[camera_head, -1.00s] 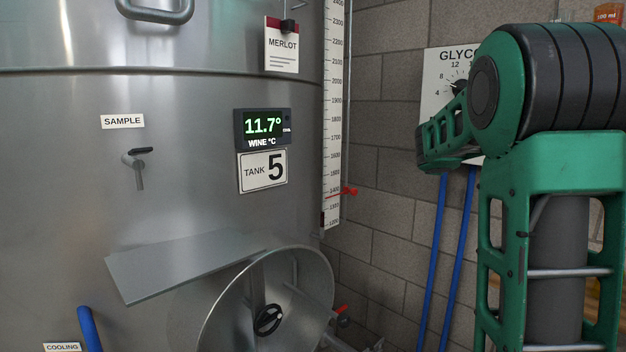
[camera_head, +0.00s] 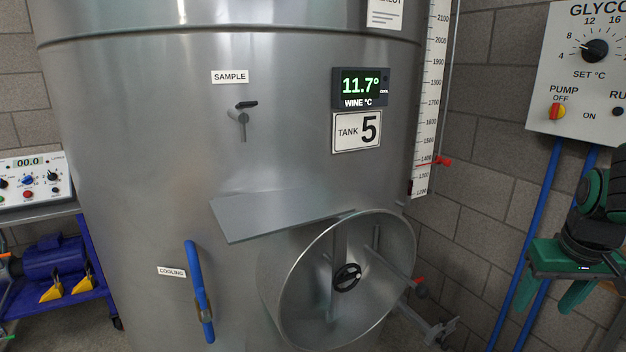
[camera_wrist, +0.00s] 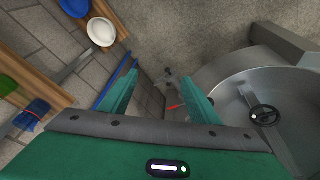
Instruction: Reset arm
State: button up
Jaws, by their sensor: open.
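My gripper (camera_head: 573,296) is at the right edge of the head view, pointing down beside the blue pipes on the wall. In the wrist view its two green fingers (camera_wrist: 160,93) stand wide apart with nothing between them. The gripper is open and empty. Part of my arm is cut off by the right edge of the head view. The steel tank (camera_head: 130,150), labelled Tank 5, stands left of my gripper, with a clear gap in the head view.
The tank's round door (camera_head: 300,300) stands out below a sloping metal plate (camera_head: 275,212). A glycol control box (camera_head: 585,85) hangs on the block wall behind my arm. A blue cart (camera_head: 70,300) stands at left. The wrist view shows a white round object (camera_wrist: 101,32).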

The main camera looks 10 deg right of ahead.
jog(key=s+a+f+m+g+y, duration=0.1)
jog(key=s+a+f+m+g, duration=0.1)
jog(key=s+a, duration=0.5)
jog(key=s+g, duration=0.1)
jog(key=s, duration=0.2)
jog(key=shift+s+a+f+m+y, duration=0.2)
jog(key=shift+s+f+m+y, duration=0.1)
jog(key=shift+f+m+y, duration=0.1)
jog(key=shift+w+f, duration=0.25)
jog(key=shift+w, duration=0.4)
